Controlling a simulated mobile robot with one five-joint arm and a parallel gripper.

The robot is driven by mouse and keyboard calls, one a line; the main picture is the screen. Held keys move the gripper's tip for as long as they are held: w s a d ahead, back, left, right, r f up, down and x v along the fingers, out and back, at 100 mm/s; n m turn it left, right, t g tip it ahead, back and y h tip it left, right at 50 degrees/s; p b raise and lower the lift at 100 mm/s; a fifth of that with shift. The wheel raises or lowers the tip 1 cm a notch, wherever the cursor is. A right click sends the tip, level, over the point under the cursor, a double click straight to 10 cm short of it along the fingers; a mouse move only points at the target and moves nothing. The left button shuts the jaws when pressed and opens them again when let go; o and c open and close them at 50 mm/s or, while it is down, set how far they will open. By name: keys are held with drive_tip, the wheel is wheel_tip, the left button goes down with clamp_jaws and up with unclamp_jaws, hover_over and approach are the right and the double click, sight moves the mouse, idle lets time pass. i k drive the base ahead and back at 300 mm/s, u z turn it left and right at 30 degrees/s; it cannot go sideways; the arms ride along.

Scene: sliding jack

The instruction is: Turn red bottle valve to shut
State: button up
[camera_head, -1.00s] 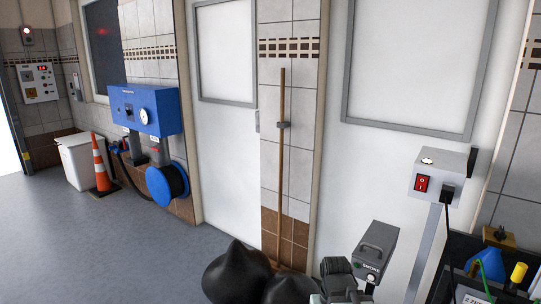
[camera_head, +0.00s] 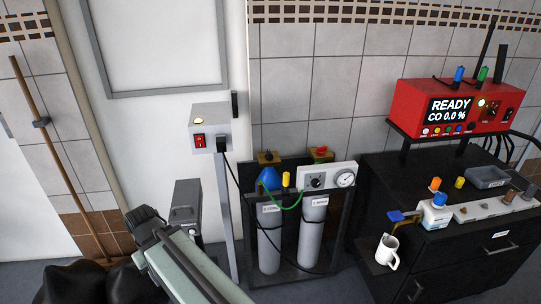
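Two grey gas bottles (camera_head: 311,235) stand side by side in a dark rack, below the middle of the head view. A red valve knob (camera_head: 321,151) sits on a brass block above the right bottle. A second brass block with a dark knob (camera_head: 267,156) is above the left bottle. I cannot tell from here whether the red valve is turned open or shut. My arm reaches in from the bottom edge, left of the bottles and apart from them. My gripper's fingers are not discernible.
A grey switch box (camera_head: 213,128) on a post stands left of the bottles. Black bags (camera_head: 88,281) lie at lower left.

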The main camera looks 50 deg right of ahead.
sight(320, 150)
drive_tip(key=z, duration=1.6)
